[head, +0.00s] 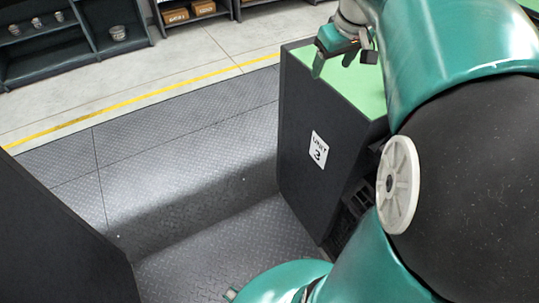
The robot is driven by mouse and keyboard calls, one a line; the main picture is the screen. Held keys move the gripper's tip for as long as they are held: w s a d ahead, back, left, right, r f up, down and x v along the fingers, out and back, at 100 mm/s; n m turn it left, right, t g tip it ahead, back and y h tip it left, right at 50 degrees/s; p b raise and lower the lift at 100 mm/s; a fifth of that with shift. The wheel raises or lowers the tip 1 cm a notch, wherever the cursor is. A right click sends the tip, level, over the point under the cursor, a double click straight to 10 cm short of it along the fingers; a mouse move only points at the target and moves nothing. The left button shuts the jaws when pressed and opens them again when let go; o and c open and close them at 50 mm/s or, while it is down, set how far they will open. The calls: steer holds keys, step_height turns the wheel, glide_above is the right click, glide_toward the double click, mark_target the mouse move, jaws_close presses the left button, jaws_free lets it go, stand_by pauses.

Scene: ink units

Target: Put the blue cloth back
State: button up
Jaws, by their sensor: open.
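My gripper (340,50) shows at the top right in the head view, over the far end of the green top of a dark cabinet. It is open, and I see nothing between its fingers. I see no blue cloth in this view. My own arm covers much of the right side and hides most of the cabinet's green top.
Dark metal floor plates (180,170) lie clear left of the cabinet. Another dark cabinet (50,245) stands at the lower left. A yellow line (140,108) crosses the pale floor. Shelves (75,42) with small containers and boxes (176,16) stand at the back.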

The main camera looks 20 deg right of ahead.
steer(key=s+a+f+t, duration=0.1)
steer(key=s+a+f, duration=0.2)
steer(key=s+a, duration=0.3)
steer(key=s+a+f, duration=0.4)
steer(key=s+a, duration=0.3)
steer(key=a, duration=0.8)
steer(key=shift+s+a+m+t+y, duration=0.25)
steer(key=shift+a+m+t+y, duration=0.05)
steer(key=shift+a+t, duration=0.1)
